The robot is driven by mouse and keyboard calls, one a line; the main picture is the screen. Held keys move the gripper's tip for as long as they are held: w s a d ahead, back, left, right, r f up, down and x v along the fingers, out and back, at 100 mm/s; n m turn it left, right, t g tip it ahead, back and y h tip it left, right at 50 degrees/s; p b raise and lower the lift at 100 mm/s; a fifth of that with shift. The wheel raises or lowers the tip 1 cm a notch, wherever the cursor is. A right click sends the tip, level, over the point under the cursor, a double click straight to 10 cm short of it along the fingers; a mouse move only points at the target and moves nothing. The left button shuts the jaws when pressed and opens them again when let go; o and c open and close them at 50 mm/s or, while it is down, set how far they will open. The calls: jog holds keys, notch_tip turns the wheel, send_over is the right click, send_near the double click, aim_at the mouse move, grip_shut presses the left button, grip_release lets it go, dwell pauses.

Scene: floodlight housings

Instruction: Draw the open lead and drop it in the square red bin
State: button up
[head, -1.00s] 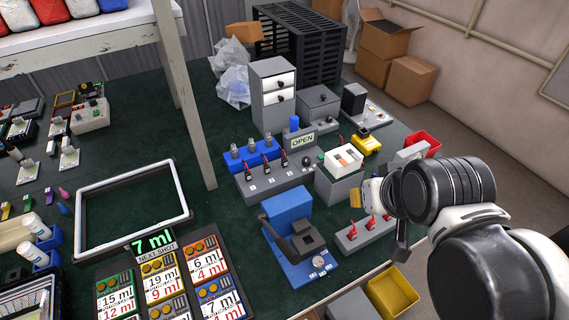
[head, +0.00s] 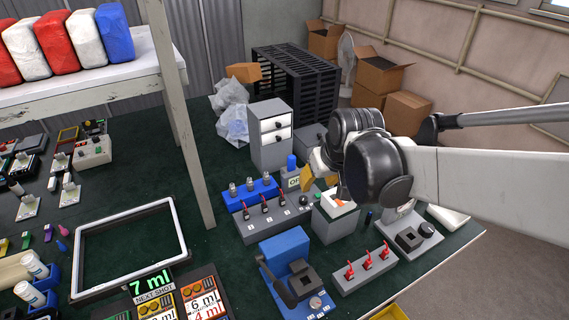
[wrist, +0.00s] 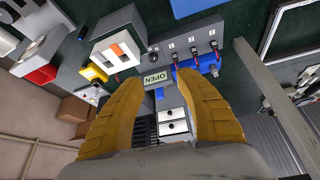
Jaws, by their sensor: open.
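Red leads (head: 265,206) stand in a row on a grey numbered panel (head: 268,228); they also show in the wrist view (wrist: 195,49). A small display reading OPEN (wrist: 155,79) stands beside the panel, partly hidden by my gripper in the head view. I cannot tell which lead is the open one. My gripper (head: 310,172) has yellow fingers, open and empty, above the bench near the display. In the wrist view the fingers (wrist: 160,78) are spread on either side of the display. The red bin (wrist: 43,74) shows partly in the wrist view; my arm hides it in the head view.
A white box with an orange part (wrist: 117,48) sits near the panel. A blue block with connectors (head: 240,196) and a drawer cabinet (head: 270,140) stand behind. A red-toggle block (head: 362,270) and a blue press (head: 285,250) are in front. A shelf post (head: 180,110) rises at left.

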jog(key=w+a+f+n+p, duration=0.1)
jog(key=w+a+f, duration=0.3)
jog(key=w+f, duration=0.3)
jog(key=n+g, duration=0.1)
send_near(282, 198)
jog(key=shift+y, duration=0.4)
jog(key=b+x, duration=0.1)
jog(key=x, duration=0.2)
jog(key=b+x, duration=0.1)
jog(key=x, duration=0.6)
jog(key=shift+d+f+b, duration=0.35)
jog(key=shift+f+b, duration=0.05)
grip_shut()
jog(key=shift+r, duration=0.15)
jog(key=shift+r+p, duration=1.3)
jog(key=shift+r, duration=0.85)
